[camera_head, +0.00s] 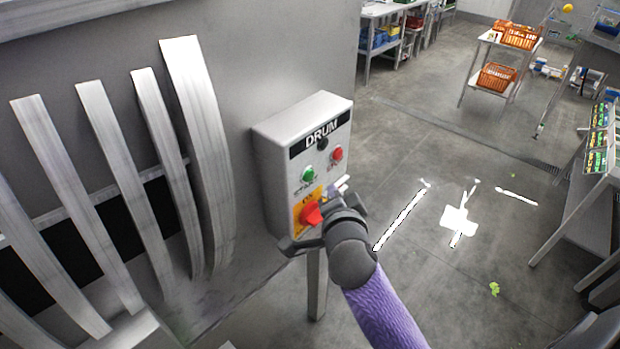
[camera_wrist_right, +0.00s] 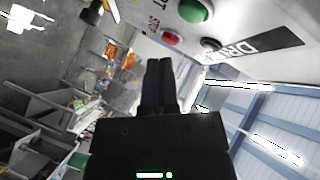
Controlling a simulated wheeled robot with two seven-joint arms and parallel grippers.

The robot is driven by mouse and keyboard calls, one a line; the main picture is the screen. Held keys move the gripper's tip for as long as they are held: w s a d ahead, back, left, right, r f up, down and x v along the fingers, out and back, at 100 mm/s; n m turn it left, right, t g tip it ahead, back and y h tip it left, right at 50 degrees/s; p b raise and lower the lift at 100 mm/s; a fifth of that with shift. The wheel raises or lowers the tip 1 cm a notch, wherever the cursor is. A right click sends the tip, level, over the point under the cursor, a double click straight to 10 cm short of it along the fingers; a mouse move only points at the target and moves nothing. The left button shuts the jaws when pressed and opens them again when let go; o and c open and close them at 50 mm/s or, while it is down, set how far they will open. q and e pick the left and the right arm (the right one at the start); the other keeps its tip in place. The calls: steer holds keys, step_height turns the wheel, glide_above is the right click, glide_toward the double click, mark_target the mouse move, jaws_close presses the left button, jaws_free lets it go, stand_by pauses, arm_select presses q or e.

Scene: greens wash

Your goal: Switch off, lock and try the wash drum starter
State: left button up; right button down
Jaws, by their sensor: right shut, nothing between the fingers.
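The starter box (camera_head: 290,160), marked DRUM, is a grey box on a post beside the steel wash drum. It has a green button (camera_head: 308,174), a red button (camera_head: 336,154) and a small black round part (camera_head: 322,143). Low on its face is a red rotary switch (camera_head: 311,213) on a yellow plate; I cannot tell its exact setting. My right gripper (camera_head: 326,228) is in front of the box's lower part, close to the switch, partly covering it. In the right wrist view its fingers (camera_wrist_right: 159,68) are together and empty, with the green button (camera_wrist_right: 195,10) above them. My left gripper is out of view.
Curved steel slats (camera_head: 120,145) stand left of the box. A pale rod-like item (camera_head: 342,184) shows at the box's right edge, its kind unclear. Floor to the right is mostly open. A trolley with orange crates (camera_head: 497,77) stands far back; a bench (camera_head: 590,190) is at right.

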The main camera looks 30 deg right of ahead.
mark_target(314, 176)
steer(key=shift+w+a+b, duration=0.2)
steer(key=shift+w+a, duration=0.1)
steer(key=shift+w, duration=0.4)
steer(key=shift+w+a+b, duration=0.2)
steer(key=shift+w+a, duration=0.05)
steer(key=shift+w, duration=0.4)
steer(key=shift+w, duration=0.15)
stand_by(0.9)
steer(key=shift+w+a, duration=0.15)
steer(key=shift+w, duration=0.1)
steer(key=shift+w+a+b, duration=0.2)
steer(key=shift+w+b, duration=0.2)
stand_by(0.7)
steer(key=shift+s, duration=0.1)
steer(key=shift+s+d+p, duration=0.3)
steer(key=shift+s+p, duration=0.1)
steer(key=shift+s, duration=0.3)
